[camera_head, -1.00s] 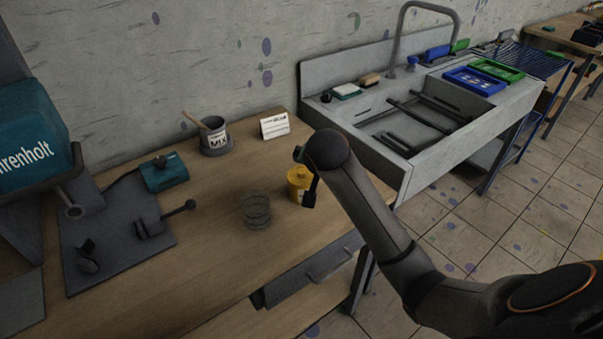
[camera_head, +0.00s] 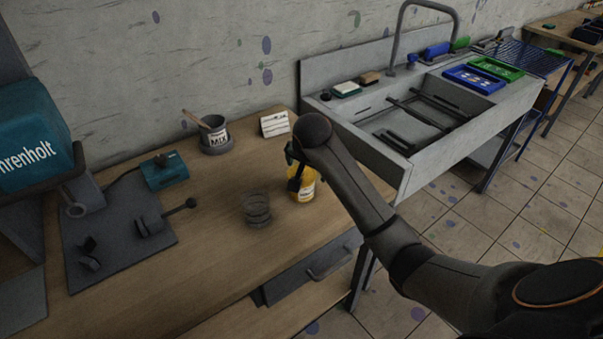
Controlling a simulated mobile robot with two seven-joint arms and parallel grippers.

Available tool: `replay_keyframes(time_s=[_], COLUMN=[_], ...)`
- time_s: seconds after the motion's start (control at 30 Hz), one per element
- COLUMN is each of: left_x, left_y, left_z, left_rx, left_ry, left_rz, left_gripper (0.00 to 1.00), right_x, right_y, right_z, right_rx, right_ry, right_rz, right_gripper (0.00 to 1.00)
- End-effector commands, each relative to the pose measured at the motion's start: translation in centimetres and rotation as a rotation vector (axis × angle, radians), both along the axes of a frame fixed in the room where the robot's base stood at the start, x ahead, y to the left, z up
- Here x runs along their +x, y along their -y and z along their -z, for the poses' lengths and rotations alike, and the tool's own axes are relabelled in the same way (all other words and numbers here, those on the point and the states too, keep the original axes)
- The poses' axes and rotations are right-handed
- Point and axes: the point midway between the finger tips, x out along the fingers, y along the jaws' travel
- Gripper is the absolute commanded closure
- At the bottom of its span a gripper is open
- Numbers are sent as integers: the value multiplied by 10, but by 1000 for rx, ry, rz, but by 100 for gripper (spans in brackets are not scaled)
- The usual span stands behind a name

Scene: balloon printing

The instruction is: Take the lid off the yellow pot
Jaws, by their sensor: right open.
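The yellow pot (camera_head: 304,193) stands upright on the wooden table near its right edge. Its top is mostly hidden behind my right gripper and forearm, so I cannot see the lid clearly. My right gripper (camera_head: 292,180) is open, pointing down at the upper left side of the pot. I cannot tell whether its fingers touch the pot or lid. My left gripper is not in view.
A grey mixing pot (camera_head: 215,137) with a stick and a white card (camera_head: 275,124) are behind. A sink (camera_head: 405,166) adjoins on the right. The front table is clear.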

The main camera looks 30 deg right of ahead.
Motion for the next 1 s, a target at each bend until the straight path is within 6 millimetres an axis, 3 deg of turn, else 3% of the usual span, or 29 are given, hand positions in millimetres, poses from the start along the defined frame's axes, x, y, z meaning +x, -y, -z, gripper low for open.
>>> replay_keyframes(time_s=[0.2, 0.53, 1.0], left_x=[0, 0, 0], left_y=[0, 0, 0], left_z=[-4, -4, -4], left_rx=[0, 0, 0], left_ry=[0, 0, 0], left_rz=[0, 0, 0], left_gripper=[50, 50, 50], right_x=[12, 16, 15], right_y=[9, 10, 10], right_z=[27, 32, 32], right_rx=[1, 0, 0], right_ry=[-4, -1, -1], right_rz=[1, 0, 0], right_gripper=[0, 0, 53])
